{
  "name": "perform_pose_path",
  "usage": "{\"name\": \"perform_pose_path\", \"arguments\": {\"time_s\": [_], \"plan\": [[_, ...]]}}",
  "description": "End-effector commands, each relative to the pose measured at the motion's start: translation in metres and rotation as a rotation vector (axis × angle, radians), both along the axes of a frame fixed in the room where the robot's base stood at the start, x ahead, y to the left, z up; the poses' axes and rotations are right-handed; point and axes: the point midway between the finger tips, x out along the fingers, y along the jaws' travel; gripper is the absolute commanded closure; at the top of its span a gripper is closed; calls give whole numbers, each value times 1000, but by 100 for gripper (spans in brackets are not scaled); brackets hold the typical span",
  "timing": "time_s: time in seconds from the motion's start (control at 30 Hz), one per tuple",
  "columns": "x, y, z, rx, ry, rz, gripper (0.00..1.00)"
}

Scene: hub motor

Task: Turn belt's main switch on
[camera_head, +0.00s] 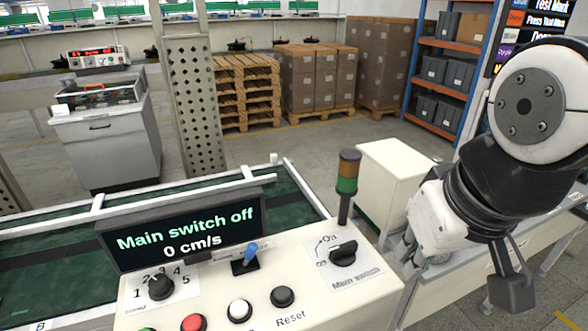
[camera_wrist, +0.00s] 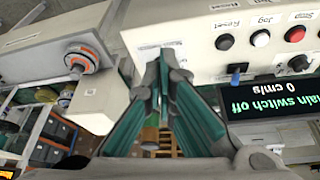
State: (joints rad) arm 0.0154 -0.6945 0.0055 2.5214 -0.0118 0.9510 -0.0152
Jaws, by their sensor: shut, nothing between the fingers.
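The black main switch knob (camera_head: 343,253) sits on the right end of the white control panel (camera_head: 365,290), beside Off and On marks. The display (camera_head: 185,230) reads "Main switch off" and "0 cm/s". My gripper (camera_head: 405,252) is just right of the panel's right edge, apart from the knob and partly hidden by my wrist. In the wrist view its green-padded fingers (camera_wrist: 163,62) are shut and empty, pointing toward the panel end. They cover the area where the knob would show, so the knob is hidden there.
A blue-tipped lever (camera_head: 250,254), a speed knob (camera_head: 160,287) and several push buttons sit left of the switch. A signal tower (camera_head: 347,185) stands behind the switch. The green conveyor belt (camera_head: 40,275) runs behind the panel. A white box (camera_head: 395,170) stands beyond.

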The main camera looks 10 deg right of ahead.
Motion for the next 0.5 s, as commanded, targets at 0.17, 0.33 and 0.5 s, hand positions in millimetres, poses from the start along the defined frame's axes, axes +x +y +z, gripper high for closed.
{"name": "perform_pose_path", "arguments": {"time_s": [0.17,0.33,0.5], "plan": [[29,-3,16,-30,16,20,100],[62,-6,22,-54,26,49,100],[95,-9,20,-66,34,83,100]]}}
